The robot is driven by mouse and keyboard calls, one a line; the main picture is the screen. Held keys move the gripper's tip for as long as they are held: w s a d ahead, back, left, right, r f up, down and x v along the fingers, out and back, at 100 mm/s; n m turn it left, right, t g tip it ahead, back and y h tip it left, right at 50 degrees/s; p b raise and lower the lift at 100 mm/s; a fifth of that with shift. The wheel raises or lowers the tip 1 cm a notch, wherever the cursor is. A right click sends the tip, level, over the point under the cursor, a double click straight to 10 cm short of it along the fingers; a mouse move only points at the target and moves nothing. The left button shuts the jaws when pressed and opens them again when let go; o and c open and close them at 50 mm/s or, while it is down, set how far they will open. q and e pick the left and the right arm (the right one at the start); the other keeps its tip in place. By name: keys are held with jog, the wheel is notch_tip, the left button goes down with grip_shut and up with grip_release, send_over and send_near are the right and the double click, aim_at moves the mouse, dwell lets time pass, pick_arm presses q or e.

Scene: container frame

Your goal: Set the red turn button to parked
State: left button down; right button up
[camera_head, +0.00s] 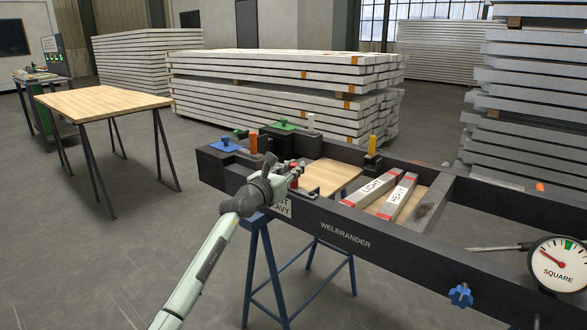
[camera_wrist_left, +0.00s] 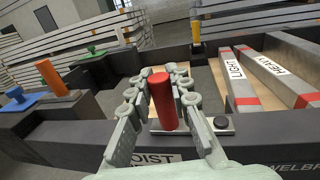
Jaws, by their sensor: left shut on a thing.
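The red turn button (camera_wrist_left: 162,103) is an upright red cylinder on a metal plate (camera_wrist_left: 222,125) at the near rail of the black frame. In the head view a little of its red (camera_head: 295,183) shows beside my fingers. My left gripper (camera_head: 291,168) has come in from the front left. In the wrist view its two fingers (camera_wrist_left: 162,88) stand on either side of the red cylinder and are shut on it. The plate extends to the right of the cylinder and bears a small black knob. A label partly hidden by the gripper sits below. My right gripper is not in view.
Bars marked LIGHT (camera_head: 370,188) and HEAVY (camera_head: 398,196) lie inside. A gauge marked SQUARE (camera_head: 559,265) is at right.

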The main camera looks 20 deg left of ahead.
pick_arm(q)
jog(key=c, duration=1.4)
grip_release()
jog(key=shift+o, duration=0.2)
jog(key=s+a, duration=0.2)
jog(key=s, duration=0.9)
jog(key=shift+s, duration=0.4)
